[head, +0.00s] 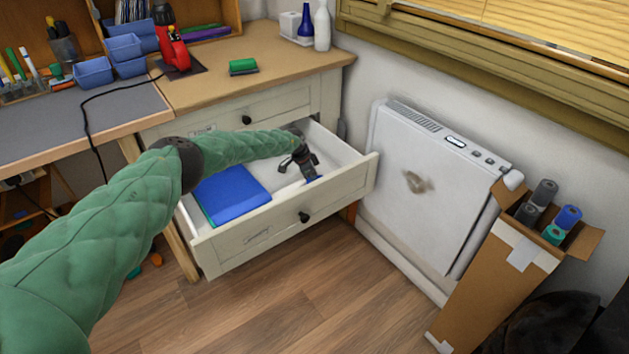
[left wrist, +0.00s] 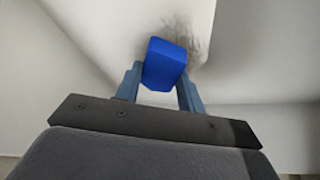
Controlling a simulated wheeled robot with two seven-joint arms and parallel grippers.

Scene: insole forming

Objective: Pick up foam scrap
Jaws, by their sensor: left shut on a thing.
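My left arm comes in from the left in the head view and reaches into the open drawer (head: 262,222). My left gripper (head: 310,178) points down inside the drawer, on its right side. In the left wrist view its two fingers (left wrist: 160,85) are shut on a small blue foam scrap (left wrist: 165,62). In the head view a bit of blue shows at the fingertips, but most of the scrap is hidden. A stack of blue foam sheets (head: 232,190) lies on the left side of the drawer. My right gripper is in neither view.
A desk (head: 280,52) stands above the drawer, with a red tool (head: 175,50) and a green-topped block (head: 243,67) on it. A white heater (head: 425,185) stands right of the drawer. A cardboard box (head: 490,285) with several rolls stands farther right. The wooden floor in front is clear.

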